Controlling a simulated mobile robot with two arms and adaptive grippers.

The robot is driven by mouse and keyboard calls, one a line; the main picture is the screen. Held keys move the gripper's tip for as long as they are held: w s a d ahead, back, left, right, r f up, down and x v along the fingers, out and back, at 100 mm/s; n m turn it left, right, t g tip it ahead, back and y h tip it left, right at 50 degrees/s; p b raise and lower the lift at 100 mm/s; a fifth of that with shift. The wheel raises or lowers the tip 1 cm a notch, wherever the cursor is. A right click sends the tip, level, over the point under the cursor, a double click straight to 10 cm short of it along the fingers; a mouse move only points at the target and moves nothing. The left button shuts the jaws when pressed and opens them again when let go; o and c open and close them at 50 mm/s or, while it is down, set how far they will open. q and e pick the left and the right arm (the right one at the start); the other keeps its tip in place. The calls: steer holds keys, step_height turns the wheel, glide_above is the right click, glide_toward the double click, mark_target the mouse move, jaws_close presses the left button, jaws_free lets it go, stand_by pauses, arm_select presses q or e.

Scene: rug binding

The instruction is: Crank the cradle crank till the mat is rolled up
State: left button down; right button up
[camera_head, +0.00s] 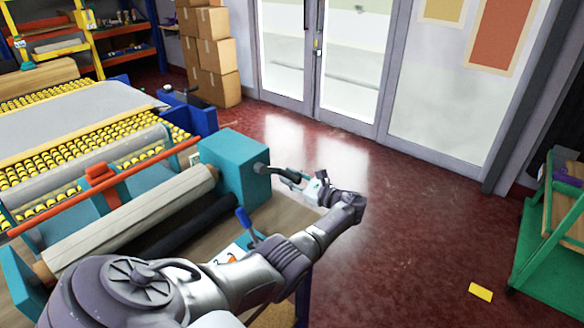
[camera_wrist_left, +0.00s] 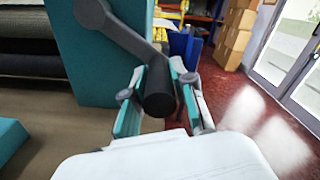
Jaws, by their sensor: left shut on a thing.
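The cradle crank (camera_head: 262,169) sticks out of the right side of the teal cradle end box (camera_head: 233,160). Its grey arm (camera_wrist_left: 130,38) and dark round handle (camera_wrist_left: 160,95) show close up in the left wrist view. My left gripper (camera_head: 300,179) is shut on the crank handle, with a finger on either side of it in the left wrist view (camera_wrist_left: 158,100). The mat (camera_head: 80,112) lies grey over the yellow roller bed. A beige roll (camera_head: 130,215) rests on the cradle. My right gripper is not in view.
Cardboard boxes (camera_head: 217,72) are stacked by the glass doors (camera_head: 320,60). A green cart (camera_head: 545,245) stands at the right edge. A yellow block (camera_head: 480,292) lies on the red floor, which is mostly clear right of the cradle. A blue lever (camera_head: 246,222) rises near my left arm.

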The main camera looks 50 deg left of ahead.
arm_select(q)
steer(key=shift+s+f, duration=0.15)
steer(key=shift+f, duration=0.1)
steer(key=c, duration=0.9)
jaws_free()
steer(key=shift+c, duration=0.2)
steer(key=d, duration=0.4)
steer(key=w+d, duration=0.1)
steer(key=d, duration=0.7)
steer(key=shift+w+r, duration=0.1)
steer(key=shift+w, duration=0.15)
